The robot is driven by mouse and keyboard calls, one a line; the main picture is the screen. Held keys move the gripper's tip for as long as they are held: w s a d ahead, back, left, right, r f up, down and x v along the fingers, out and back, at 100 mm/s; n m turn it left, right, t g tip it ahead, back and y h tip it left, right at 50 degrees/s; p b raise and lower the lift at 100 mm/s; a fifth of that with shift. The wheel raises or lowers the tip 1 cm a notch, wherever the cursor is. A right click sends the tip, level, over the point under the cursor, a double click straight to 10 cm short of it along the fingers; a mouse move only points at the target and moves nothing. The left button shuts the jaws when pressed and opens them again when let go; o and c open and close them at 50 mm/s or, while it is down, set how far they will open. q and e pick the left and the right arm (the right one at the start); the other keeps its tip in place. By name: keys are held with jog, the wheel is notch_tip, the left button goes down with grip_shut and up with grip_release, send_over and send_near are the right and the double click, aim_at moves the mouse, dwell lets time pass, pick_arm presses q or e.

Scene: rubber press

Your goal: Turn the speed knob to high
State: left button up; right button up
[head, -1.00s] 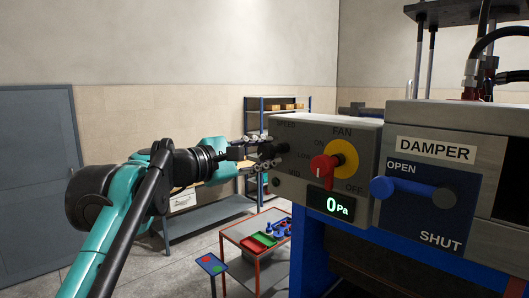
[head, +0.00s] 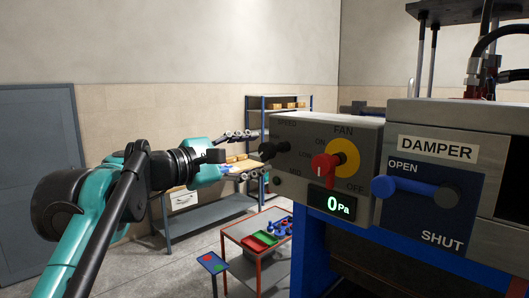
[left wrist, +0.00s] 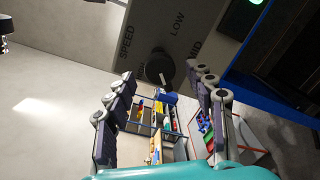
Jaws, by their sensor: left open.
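The black speed knob (head: 272,149) sticks out from the left part of the grey control panel (head: 310,127). In the left wrist view the knob (left wrist: 159,69) has a white pointer mark, with the words SPEED, LOW and MID around it. In the left wrist view the knob shows between and beyond the fingertips. My right gripper is not in view.
A red fan knob (head: 323,166) on a yellow disc sits right of the speed knob, above a display (head: 336,205) reading 0 Pa. The blue damper handle (head: 415,190) is farther right. A red-framed cart (head: 240,236) and a workbench stand below and behind.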

pick_arm(q)
jog(key=v, duration=0.8)
jog(key=shift+s+a, duration=0.1)
jog(key=shift+f, duration=0.1)
jog(key=s+d+f+m+g+y+b, duration=0.1)
jog(key=s+f+m+g+y+b, duration=0.15)
jog(key=f+b, duration=1.3)
jog(key=s+f+m+g+y+b, duration=0.2)
jog(key=s+f+m+y+b, duration=0.15)
jog(key=f, duration=2.45)
jog(key=s+a+f+m+y+b, duration=0.2)
jog(key=f+b, duration=0.4)
jog(key=f, duration=0.9)
jog(key=s+a+f+m+y+b, duration=0.2)
jog(key=s+a+f+m+b, duration=0.2)
jog(key=f, duration=1.1)
jog(key=s+a+f+m+y+b, duration=0.2)
jog(key=f+b, duration=0.7)
jog(key=f, duration=0.6)
jog(key=s+a+m, duration=0.1)
jog(key=s, duration=0.1)
jog(key=shift+s+f+m+y, duration=0.2)
jog(key=shift+s+m+y, duration=0.05)
jog(key=shift+m+y, duration=0.05)
jog(key=shift+a+g, duration=0.15)
jog(key=shift+g, duration=0.1)
